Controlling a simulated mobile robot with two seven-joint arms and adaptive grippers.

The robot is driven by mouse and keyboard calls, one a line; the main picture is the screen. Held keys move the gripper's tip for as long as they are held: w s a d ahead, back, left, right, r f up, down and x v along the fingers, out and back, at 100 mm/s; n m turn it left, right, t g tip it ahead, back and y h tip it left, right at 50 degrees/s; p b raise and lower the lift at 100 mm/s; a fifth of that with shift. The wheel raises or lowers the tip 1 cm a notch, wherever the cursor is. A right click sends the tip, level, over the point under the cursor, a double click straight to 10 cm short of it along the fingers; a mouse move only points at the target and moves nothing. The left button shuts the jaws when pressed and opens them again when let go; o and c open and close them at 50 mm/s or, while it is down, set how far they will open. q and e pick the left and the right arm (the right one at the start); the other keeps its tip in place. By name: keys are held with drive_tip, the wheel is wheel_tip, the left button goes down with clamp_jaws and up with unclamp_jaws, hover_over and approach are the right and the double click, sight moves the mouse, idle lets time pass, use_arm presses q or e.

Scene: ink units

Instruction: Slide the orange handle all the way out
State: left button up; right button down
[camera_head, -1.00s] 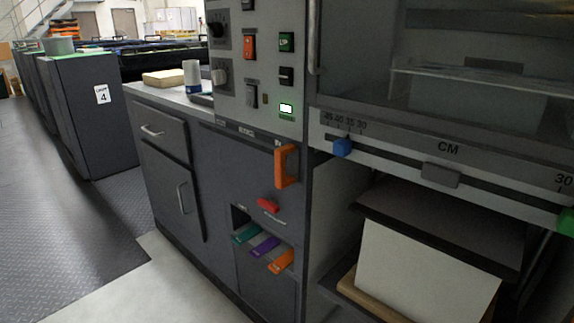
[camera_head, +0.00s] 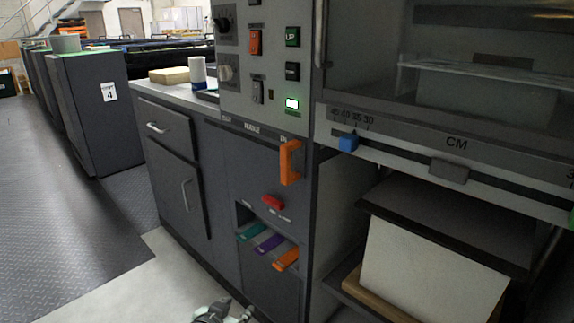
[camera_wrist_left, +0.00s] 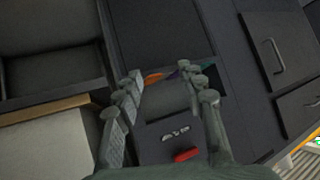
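The orange handle (camera_head: 290,162) is an upright grip on the dark cabinet front, at the right end of a narrow labelled slot below the control panel. It is out of the wrist view. My left gripper (camera_head: 222,314) just enters the head view at the bottom edge, well below and left of the handle, touching nothing I can see. In the left wrist view the left gripper (camera_wrist_left: 165,85) has its fingers spread, with nothing between them; it faces the lower cabinet front. My right gripper is not in view.
A red knob (camera_head: 273,202) sits below the handle. Teal (camera_head: 252,231), purple (camera_head: 269,243) and orange (camera_head: 286,260) levers stick out of a recess lower down. A blue slider (camera_head: 348,142) and a paper stack (camera_head: 430,270) are to the right. The floor at left is clear.

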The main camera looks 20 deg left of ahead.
use_arm(q)
drive_tip(key=w+r+t+h, duration=0.1)
drive_tip(key=w+r+t, duration=0.2)
drive_tip(key=w+r, duration=0.3)
drive_tip(key=w+r+t+h, duration=0.2)
drive_tip(key=w+r+t, duration=0.15)
drive_tip(key=r, duration=0.55)
drive_tip(key=m+t+h+b, duration=0.2)
drive_tip(key=m+t+h, duration=0.2)
drive_tip(key=h, duration=0.3)
approach(283, 163)
drive_tip(key=w+r, duration=0.1)
drive_tip(key=w, duration=0.2)
drive_tip(key=shift+g, duration=0.25)
drive_tip(key=x, duration=0.4)
drive_tip(key=p+x, duration=0.1)
drive_tip(key=x, duration=0.2)
drive_tip(key=shift+s+d+r, duration=0.2)
drive_tip(key=shift+s+d, duration=0.1)
drive_tip(key=shift+d, duration=0.1)
drive_tip(key=shift+w+d+r, duration=0.1)
drive_tip(key=shift+w, duration=0.15)
drive_tip(key=shift+w+d, duration=0.1)
drive_tip(key=shift+w, duration=0.1)
clamp_jaws()
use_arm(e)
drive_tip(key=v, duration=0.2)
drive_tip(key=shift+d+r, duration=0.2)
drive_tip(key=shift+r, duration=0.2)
